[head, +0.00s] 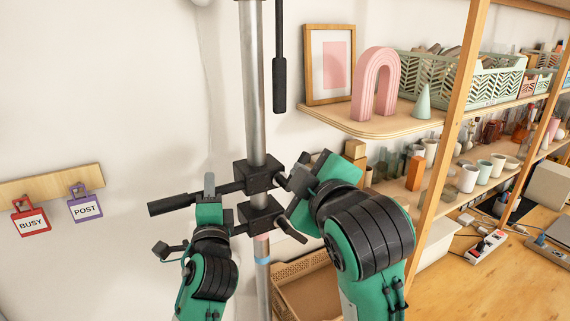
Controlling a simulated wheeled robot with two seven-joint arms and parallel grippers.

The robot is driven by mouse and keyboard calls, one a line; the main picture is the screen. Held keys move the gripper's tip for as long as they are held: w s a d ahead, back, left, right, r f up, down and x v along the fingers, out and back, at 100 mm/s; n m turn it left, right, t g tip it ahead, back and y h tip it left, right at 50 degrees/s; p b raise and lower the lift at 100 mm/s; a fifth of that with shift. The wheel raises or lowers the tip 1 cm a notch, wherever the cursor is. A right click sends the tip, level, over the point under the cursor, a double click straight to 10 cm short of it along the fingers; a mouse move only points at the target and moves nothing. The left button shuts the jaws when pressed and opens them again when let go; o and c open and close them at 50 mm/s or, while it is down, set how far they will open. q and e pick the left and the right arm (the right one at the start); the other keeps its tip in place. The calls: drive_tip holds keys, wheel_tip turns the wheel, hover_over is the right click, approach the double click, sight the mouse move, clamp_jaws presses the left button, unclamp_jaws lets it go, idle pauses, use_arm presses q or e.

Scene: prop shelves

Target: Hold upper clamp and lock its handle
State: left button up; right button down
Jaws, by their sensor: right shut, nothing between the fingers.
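The upper clamp (258,175) is a black block on a vertical metal pole (254,90). A dark bar runs left from it to a black grip (168,206). A small lever handle (301,161) shows on the clamp's right side. My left gripper (209,186) is at the bar, between the grip and the block, with a grey finger standing in front of it. Its other finger is hidden, so its opening cannot be told. My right gripper (300,177) is shut and empty beside the lever handle, at the clamp's right; whether they touch is unclear.
A lower black clamp (260,215) sits just below on the pole, with a lever at its right. A black rod (279,85) hangs beside the pole. A wooden shelf (375,124) with a pink arch (375,85) stands behind at right. The wall at left is mostly clear.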

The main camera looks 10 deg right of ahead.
use_arm(q)
drive_tip(key=o, duration=0.3)
drive_tip(key=shift+o, duration=0.2)
drive_tip(key=shift+s, duration=0.15)
drive_tip(key=s+d, duration=0.4)
drive_tip(key=s, duration=0.6)
